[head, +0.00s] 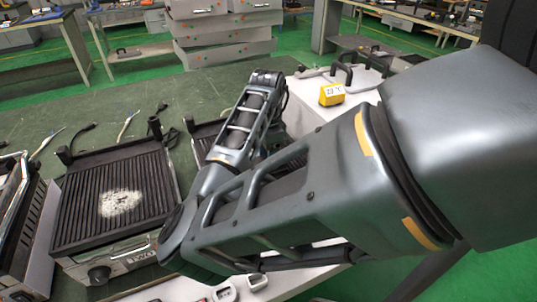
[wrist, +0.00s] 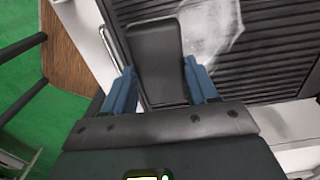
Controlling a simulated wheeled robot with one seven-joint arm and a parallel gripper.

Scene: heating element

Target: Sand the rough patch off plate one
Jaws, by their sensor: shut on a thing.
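My gripper (wrist: 160,78), with two blue fingers, is shut on a dark grey block (wrist: 157,45) in the wrist view. The block is over a dark ribbed plate (wrist: 272,62) with a pale whitish patch (wrist: 213,28) beside the block. I cannot tell whether the block touches the plate. In the head view my arm hides most of a ribbed plate (head: 203,132), and my gripper does not show. No label "ONE" is readable. To its left is a grill labelled TWO, with a ribbed plate (head: 77,205) and a white speckled patch (head: 120,203).
Another grill (head: 15,215) is cut off at the left edge. Cables (head: 128,125) lie on the green bench (head: 50,115) behind the grills.

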